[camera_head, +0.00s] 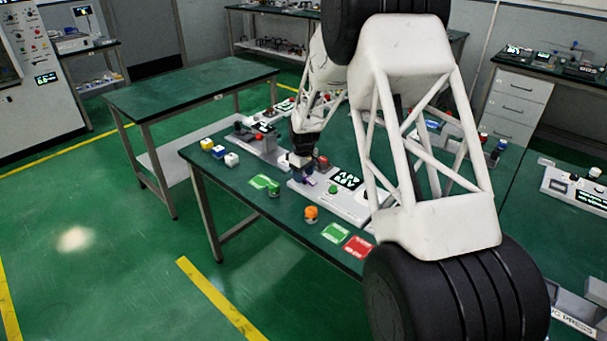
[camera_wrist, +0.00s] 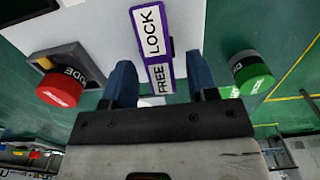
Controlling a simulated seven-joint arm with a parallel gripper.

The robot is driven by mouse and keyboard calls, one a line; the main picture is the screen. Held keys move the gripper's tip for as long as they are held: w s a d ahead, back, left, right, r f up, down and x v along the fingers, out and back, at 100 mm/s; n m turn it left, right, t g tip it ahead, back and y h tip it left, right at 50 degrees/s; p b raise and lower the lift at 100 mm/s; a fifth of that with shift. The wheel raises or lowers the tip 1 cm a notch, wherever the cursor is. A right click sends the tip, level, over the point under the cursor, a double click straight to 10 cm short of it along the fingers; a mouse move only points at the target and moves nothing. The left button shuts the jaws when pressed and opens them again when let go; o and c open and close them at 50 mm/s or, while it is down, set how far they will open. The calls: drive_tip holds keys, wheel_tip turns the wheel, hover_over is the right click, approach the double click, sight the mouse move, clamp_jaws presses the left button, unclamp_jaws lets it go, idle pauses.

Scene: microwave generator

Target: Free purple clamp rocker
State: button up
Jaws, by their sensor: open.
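The purple clamp rocker (camera_wrist: 169,17) is a purple-framed bar with white plates reading LOCK and FREE, mounted on a white panel (camera_wrist: 105,22). My gripper (camera_wrist: 159,62) is open, its two blue fingers on either side of the rocker's FREE end in the wrist view. Whether either finger touches it cannot be told. In the head view my gripper (camera_head: 301,160) points down over the panel, close above the small purple rocker (camera_head: 308,181). The rocker's tilt is unclear.
A red MODE button (camera_wrist: 60,88) is left of the fingers, and a green cylinder (camera_wrist: 250,73) is right. A display (camera_head: 347,180) sits on the panel.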

drive_tip(key=c, duration=0.9)
drive_tip(key=shift+a, duration=0.1)
drive_tip(key=shift+w+a+f+g+h, duration=0.1)
drive_tip(key=shift+g+h, duration=0.35)
drive_tip(key=shift+w+f+g+h, duration=0.1)
drive_tip(key=shift+g+h, duration=0.35)
drive_tip(key=o, duration=0.9)
drive_tip(key=shift+r, duration=0.1)
